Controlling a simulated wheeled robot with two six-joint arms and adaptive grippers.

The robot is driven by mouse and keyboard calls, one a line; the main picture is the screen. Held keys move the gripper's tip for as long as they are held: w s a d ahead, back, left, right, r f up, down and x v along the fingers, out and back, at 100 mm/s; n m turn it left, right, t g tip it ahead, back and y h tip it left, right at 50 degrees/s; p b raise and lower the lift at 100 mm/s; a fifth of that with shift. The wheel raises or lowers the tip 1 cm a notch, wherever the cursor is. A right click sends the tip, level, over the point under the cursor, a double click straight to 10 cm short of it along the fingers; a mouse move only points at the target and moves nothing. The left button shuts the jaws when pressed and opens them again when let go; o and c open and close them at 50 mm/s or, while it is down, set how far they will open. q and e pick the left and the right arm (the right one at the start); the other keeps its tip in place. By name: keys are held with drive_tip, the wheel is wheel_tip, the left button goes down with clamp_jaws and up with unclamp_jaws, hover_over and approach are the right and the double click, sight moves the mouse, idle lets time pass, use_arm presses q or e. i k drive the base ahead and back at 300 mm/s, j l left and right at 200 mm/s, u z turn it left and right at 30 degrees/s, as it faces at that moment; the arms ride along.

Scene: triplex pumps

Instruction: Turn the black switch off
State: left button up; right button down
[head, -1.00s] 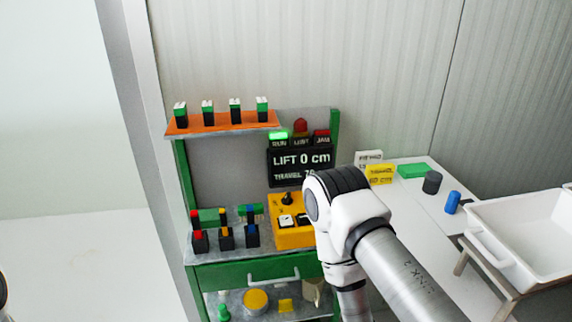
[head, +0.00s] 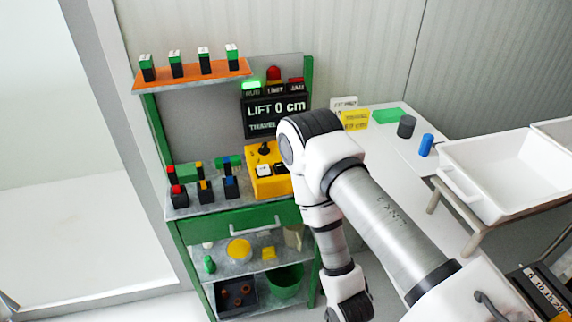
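A yellow control box (head: 266,184) stands on the grey worktop of the green workstation. A black lever-like switch (head: 264,149) stands up at its top, and white rocker-like buttons (head: 264,170) sit below it. The box's right side is partly hidden by my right arm. I cannot tell whether the switch is on or off. My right arm comes in from the lower right, bends beside the box and runs down past the bottom edge, so its gripper is out of view. My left gripper is not in view.
A display (head: 275,116) reads "LIFT 0 cm", with a lit green lamp (head: 252,85) above. Small coloured-top blocks stand on the orange shelf (head: 190,77) and worktop. A green drawer (head: 215,226) is below. A white table (head: 385,155) and white bin (head: 505,175) are right.

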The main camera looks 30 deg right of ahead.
sight(263, 150)
drive_tip(key=i+j+z, duration=0.15)
drive_tip(key=z, duration=0.35)
drive_tip(key=i+j+z, duration=0.15)
drive_tip(key=z, duration=0.3)
drive_tip(key=j+z, duration=0.35)
drive_tip(key=z, duration=0.15)
drive_tip(key=i+j+z, duration=0.1)
drive_tip(key=j+z, duration=0.25)
drive_tip(key=z, duration=0.15)
